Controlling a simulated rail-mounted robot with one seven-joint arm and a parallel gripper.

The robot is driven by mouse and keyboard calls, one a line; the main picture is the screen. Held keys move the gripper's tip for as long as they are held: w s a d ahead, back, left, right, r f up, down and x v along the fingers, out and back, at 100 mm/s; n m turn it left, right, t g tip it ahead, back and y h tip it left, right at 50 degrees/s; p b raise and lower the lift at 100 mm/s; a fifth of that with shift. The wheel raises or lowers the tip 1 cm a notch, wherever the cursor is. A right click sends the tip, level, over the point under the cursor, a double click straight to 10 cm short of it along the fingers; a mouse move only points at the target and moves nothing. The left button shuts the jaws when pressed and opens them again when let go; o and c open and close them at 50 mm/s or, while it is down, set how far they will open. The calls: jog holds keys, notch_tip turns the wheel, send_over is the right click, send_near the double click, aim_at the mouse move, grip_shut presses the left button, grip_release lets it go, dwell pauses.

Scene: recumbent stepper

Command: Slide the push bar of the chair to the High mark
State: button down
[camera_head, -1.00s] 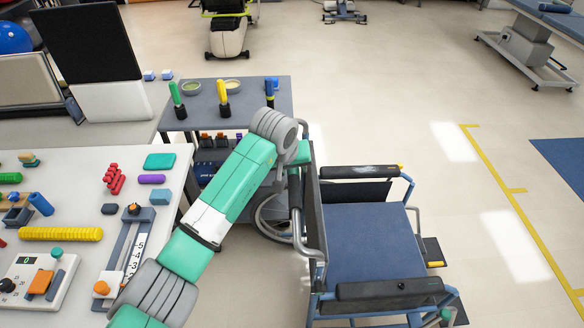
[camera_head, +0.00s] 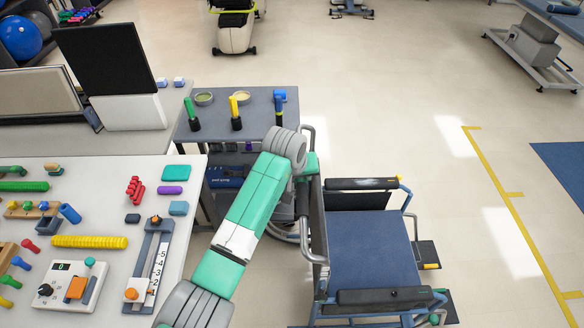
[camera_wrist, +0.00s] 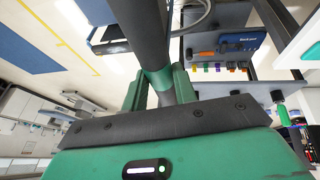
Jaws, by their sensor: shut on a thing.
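The chair is a wheelchair with a blue seat (camera_head: 370,248) and a dark backrest (camera_head: 317,222). Its grey push bar (camera_head: 309,132) stands behind the backrest, partly hidden by my arm. In the wrist view, a thick dark tube that looks like part of the push bar (camera_wrist: 145,32) runs down between my fingers, with a green section at the grasp. My gripper (camera_wrist: 160,90) is shut on it, one green finger on each side. In the head view the fingertips are mostly hidden behind my wrist. I cannot make out a High mark in either view.
A white table (camera_head: 130,270) with therapy pieces and a numbered slider board (camera_head: 150,270) lies at left. A grey cart (camera_head: 262,105) with colored-handled tools stands just beyond my wrist. The floor right of the chair is open, with yellow tape (camera_head: 497,178).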

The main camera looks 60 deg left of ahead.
jog(key=shift+r, duration=0.4)
jog(key=c, duration=1.1)
grip_release()
jog(key=p+v, duration=0.1)
jog(key=v, duration=0.6)
jog(key=shift+s+d+r+p, duration=0.1)
jog(key=shift+s+r+p, duration=0.05)
jog(key=shift+r+p, duration=0.15)
